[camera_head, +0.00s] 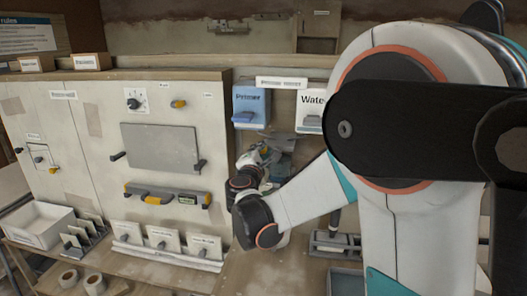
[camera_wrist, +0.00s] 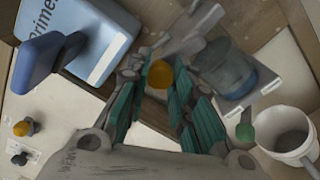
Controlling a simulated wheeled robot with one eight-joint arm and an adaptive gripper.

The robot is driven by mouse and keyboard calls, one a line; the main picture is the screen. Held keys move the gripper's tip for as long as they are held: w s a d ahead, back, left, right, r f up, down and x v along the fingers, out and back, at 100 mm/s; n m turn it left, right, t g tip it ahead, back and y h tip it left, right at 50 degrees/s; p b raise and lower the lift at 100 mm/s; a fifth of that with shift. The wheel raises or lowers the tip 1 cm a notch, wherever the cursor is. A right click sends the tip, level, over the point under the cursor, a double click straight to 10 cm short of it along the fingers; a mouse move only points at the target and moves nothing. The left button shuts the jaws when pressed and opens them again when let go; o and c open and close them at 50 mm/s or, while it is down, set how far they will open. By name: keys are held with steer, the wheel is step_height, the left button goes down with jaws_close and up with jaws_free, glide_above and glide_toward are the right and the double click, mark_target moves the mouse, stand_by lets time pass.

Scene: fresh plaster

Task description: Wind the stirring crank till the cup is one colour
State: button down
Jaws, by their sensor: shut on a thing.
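My gripper (camera_wrist: 159,72) has its teal-padded fingers closed around a round orange knob (camera_wrist: 160,75), which appears to be the crank's handle. A grey metal arm or bracket (camera_wrist: 190,30) lies just beyond the knob. A clear cup with grey-blue contents (camera_wrist: 225,68) stands right of the fingers in the wrist view. Streaks or an even colour inside it are hard to tell. In the head view my arm hides most of the gripper and the stirring stand (camera_head: 277,143).
A blue Primer container (camera_wrist: 85,35) is close on the left in the wrist view; it hangs beside a Water container (camera_head: 311,123) in the head view. A white bucket (camera_wrist: 285,130) and a green knob (camera_wrist: 245,132) are at right. A panelled cabinet (camera_head: 85,110) stands left.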

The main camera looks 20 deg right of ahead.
step_height(320, 180, down, 6)
steer(key=s+d+n+b, duration=0.1)
steer(key=d+n+b, duration=0.1)
steer(key=n, duration=1.5)
steer(key=shift+s+d+b, duration=0.15)
steer(key=shift+s+b, duration=0.15)
steer(key=shift+b, duration=0.25)
steer(key=shift+r+n, duration=0.1)
steer(key=shift+n, duration=0.2)
steer(key=c, duration=1.4)
jaws_free()
steer(key=shift+o, duration=0.2)
steer(key=v, duration=1.2)
